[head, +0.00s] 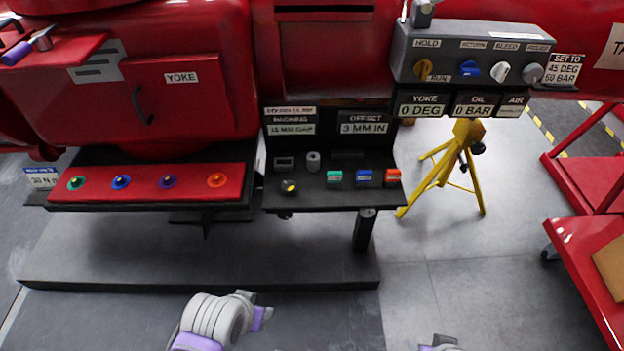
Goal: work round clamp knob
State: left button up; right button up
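No part is labelled as the clamp knob, so I cannot tell which one it is. A small black knob with a yellow mark (288,187) sits at the left front of the black shelf (330,200). A dark post with a light round top (367,214) hangs below the shelf's right front. My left arm's grey and purple end (225,318) shows at the bottom, well in front of the shelf and apart from it; its fingers are not clear. Only a sliver of my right arm (440,343) shows at the bottom edge. I see nothing held.
A red tray (148,187) with several coloured round pieces is left of the shelf. A grey control box with coloured knobs (472,55) is at the upper right, above a yellow tripod (450,170). Red carts (590,260) stand at the right. The floor between is clear.

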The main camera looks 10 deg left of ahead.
aim_at(287, 187)
jog(key=i+u, duration=0.1)
jog(key=u, duration=0.3)
jog(key=i+u, duration=0.1)
jog(key=u, duration=0.35)
jog(key=i+u, duration=0.1)
jog(key=u, duration=0.3)
jog(key=i+u, duration=0.3)
jog(key=i+l, duration=0.05)
jog(key=i, duration=0.05)
